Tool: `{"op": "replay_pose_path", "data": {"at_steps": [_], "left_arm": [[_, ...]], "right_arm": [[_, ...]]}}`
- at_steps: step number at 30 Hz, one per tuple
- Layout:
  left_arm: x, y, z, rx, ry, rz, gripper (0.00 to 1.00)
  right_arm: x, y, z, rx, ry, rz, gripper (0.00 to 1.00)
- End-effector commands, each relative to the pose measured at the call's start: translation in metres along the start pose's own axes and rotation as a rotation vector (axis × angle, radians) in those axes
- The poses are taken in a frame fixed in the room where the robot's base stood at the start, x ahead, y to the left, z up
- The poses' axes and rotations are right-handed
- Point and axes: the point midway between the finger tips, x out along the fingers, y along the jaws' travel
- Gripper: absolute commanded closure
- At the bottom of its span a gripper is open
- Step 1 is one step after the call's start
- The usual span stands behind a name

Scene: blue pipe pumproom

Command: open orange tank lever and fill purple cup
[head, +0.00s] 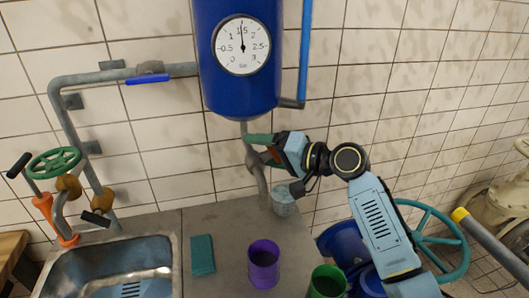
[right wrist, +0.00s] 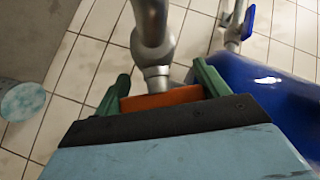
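The blue tank (head: 238,85) with a round gauge hangs on the tiled wall, and a grey pipe with a curved spout (head: 262,182) comes down from it. My right gripper (head: 262,149) is at this pipe, just below the tank. In the right wrist view the orange lever (right wrist: 162,98) lies across the gap between the green fingers of my right gripper (right wrist: 162,90), which are wide apart. A firm grip on it does not show. The purple cup (head: 263,265) stands upright on the counter, in front of the spout and apart from it. My left gripper is out of view.
A pale cup (head: 283,203) stands close to the spout. A teal sponge (head: 202,256) and a green cup (head: 328,283) are near the purple cup. A sink (head: 60,275) is at left, with a green valve wheel (head: 54,162) above it. Blue barrels (head: 345,240) stand at right.

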Motion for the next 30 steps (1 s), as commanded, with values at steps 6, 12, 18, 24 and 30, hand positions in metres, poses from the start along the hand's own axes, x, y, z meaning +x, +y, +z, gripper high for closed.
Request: {"op": "replay_pose_path", "data": {"at_steps": [6, 12, 18, 24, 30], "left_arm": [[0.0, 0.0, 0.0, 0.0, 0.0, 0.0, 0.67], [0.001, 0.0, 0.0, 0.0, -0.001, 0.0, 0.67], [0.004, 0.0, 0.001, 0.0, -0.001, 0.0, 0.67], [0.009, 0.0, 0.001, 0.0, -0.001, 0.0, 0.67], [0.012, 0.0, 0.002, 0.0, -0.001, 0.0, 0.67]], "right_arm": [[0.0, 0.0, 0.0, 0.0, 0.0, 0.001, 0.18], [-0.005, 0.001, 0.0, -0.001, 0.001, 0.001, 0.18], [-0.036, 0.002, 0.0, -0.003, 0.002, 0.003, 0.18], [-0.083, 0.002, 0.0, -0.004, 0.002, 0.003, 0.18], [-0.118, 0.001, 0.0, -0.002, 0.001, 0.002, 0.18]]}}
